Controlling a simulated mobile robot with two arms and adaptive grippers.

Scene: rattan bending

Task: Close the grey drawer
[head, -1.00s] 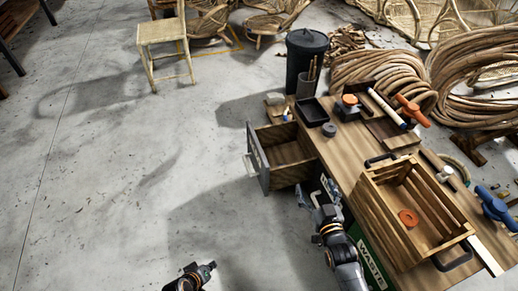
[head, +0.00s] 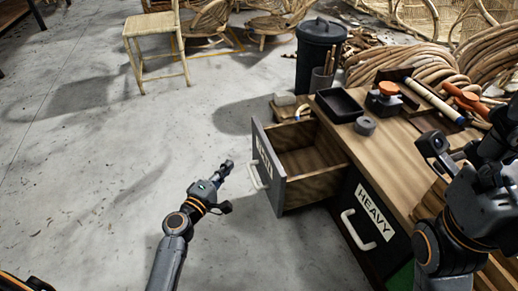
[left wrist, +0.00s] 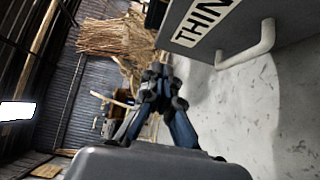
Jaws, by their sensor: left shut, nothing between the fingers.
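The grey drawer (head: 268,165) stands pulled out from the wooden workbench, its inside looking empty. Its pale handle (head: 256,176) is on the front. In the left wrist view the drawer front (left wrist: 190,40) fills the upper right, with a "THIN" label and the handle (left wrist: 250,45). My left gripper (head: 226,168) is shut and empty, just left of the drawer front and apart from it in the head view. It also shows in the left wrist view (left wrist: 158,75). My right gripper (head: 440,150) is over the bench at the right, partly cut off; its jaws are unclear.
A shut drawer labelled "HEAVY" (head: 368,222) sits right of the open one. The workbench top (head: 350,147) bears a black tray (head: 339,104), a grey round piece (head: 365,125) and tools. A dark bin (head: 318,55) stands behind. Floor left of the drawer is clear.

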